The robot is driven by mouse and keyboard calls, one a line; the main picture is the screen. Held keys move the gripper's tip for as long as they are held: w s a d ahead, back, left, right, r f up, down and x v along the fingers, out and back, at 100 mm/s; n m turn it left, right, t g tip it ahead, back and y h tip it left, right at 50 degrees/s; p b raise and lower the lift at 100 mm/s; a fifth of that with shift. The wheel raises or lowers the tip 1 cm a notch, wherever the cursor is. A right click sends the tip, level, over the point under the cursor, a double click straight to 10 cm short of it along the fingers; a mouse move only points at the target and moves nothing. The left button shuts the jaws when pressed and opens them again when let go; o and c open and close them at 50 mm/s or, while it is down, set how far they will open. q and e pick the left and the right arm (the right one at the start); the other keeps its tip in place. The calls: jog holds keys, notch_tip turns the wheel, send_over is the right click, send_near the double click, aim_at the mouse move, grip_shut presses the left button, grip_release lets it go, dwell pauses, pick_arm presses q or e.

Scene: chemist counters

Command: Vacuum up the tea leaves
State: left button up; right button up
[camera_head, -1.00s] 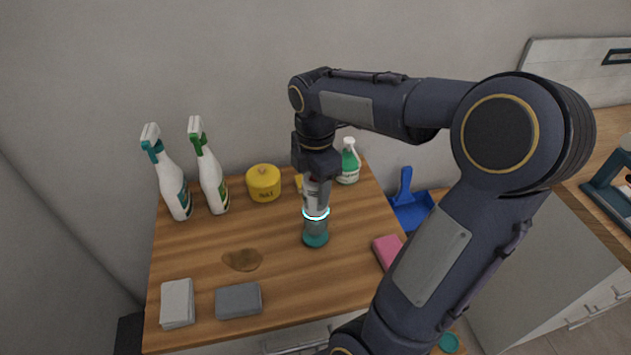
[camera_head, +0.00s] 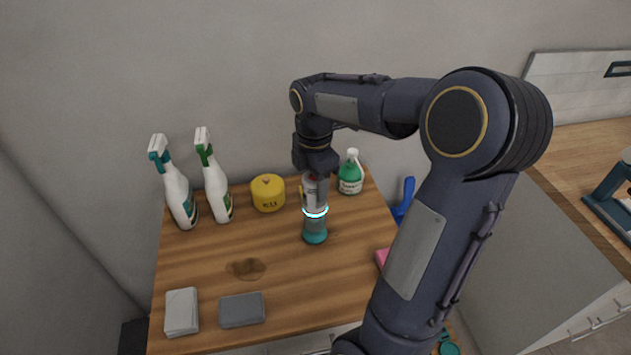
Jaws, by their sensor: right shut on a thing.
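The tea leaves (camera_head: 246,268) show as a small brown patch on the left part of the wooden counter (camera_head: 290,290). A handheld vacuum (camera_head: 315,210), with a pale body, a glowing ring and a teal lower end, is upright near the middle of the counter. My right gripper (camera_head: 316,172) is shut on its top from above; the fingertips are partly hidden. The vacuum is to the right of the tea leaves and apart from them. I cannot tell whether its lower end touches the counter. My left gripper is not in view.
Two spray bottles (camera_head: 180,195) (camera_head: 217,188), a yellow pot (camera_head: 268,192) and a green bottle (camera_head: 351,175) stand along the back. White cloths (camera_head: 181,312) and a grey sponge (camera_head: 242,310) lie at the front left. A pink sponge (camera_head: 381,258) and a blue dustpan (camera_head: 404,200) are partly behind my arm.

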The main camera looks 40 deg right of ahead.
dwell(0.4)
jog(key=shift+s+d, duration=0.45)
jog(key=shift+d, duration=0.35)
jog(key=shift+s+d, duration=0.45)
jog(key=shift+d, duration=0.35)
jog(key=shift+s+a, duration=0.5)
jog(key=shift+s, duration=0.4)
jog(key=shift+s+a, duration=0.45)
jog(key=shift+s, duration=0.4)
jog(key=shift+r, duration=0.1)
notch_tip(320, 180, up, 9)
jog(key=p, duration=0.7)
jog(key=shift+p, duration=0.3)
